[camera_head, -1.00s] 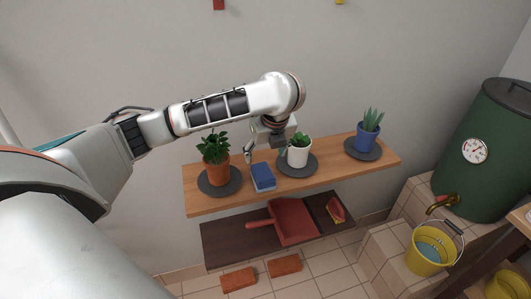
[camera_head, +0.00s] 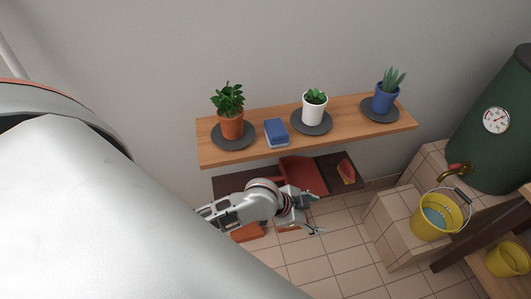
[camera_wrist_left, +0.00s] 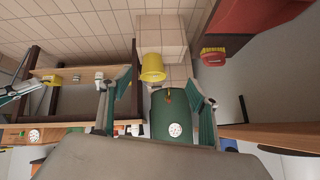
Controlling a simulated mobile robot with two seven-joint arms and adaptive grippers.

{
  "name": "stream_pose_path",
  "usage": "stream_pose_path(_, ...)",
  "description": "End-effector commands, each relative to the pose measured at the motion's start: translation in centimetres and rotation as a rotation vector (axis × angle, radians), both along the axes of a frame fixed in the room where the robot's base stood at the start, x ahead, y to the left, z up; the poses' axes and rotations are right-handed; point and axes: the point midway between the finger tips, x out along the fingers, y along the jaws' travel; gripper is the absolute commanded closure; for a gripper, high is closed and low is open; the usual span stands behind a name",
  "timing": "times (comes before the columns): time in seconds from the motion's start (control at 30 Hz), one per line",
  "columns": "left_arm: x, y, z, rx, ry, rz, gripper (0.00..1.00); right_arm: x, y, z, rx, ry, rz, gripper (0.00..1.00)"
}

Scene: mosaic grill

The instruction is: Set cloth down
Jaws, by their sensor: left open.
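My left gripper (camera_head: 317,213) is open and empty, below and in front of the shelves, well apart from the cloth. Its two spread fingers also show in the left wrist view (camera_wrist_left: 160,98), with nothing between them. A grey and teal piece (camera_wrist_left: 20,88) at that view's left edge may be my right gripper; its jaws cannot be made out.
A red dustpan (camera_head: 303,174) and a red-yellow brush (camera_head: 346,172) lie on the dark lower shelf. A blue pot (camera_head: 385,98) stands on the upper shelf. A yellow bucket (camera_head: 435,219) sits on a tiled step by the green tank (camera_head: 500,145). Orange bricks (camera_head: 246,233) lie on the floor.

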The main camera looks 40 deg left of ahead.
Motion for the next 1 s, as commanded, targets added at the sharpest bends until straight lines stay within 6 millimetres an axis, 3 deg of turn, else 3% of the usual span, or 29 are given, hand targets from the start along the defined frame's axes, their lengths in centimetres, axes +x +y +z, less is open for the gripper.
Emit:
stream_pose_path(0.03, -1.6, 0.5, -1.4, -0.043, 0.004, 0.078, 0.39, 0.0, 0.0, 0.0, 0.0, 0.0, 0.0, 1.0)
stream_pose_path(0.2, -5.9, 4.1, -4.3, -0.128, -0.04, 0.313, 0.39, 0.0, 0.0, 0.0, 0.001, 0.0, -0.001, 1.0)
stream_pose_path(0.4, -11.1, 7.9, -6.0, -0.159, -0.09, 0.475, 0.39, 0.0, 0.1, 0.0, 0.004, 0.001, -0.004, 1.0)
stream_pose_path(0.5, -12.5, 8.9, -6.3, -0.159, -0.106, 0.507, 0.39, 0.0, 0.2, 0.0, 0.007, 0.0, -0.006, 1.0)
stream_pose_path(1.0, -13.0, 9.3, -6.3, -0.161, -0.116, 0.518, 0.39, 0.0, 0.3, 0.1, 0.01, 0.0, -0.008, 1.0)
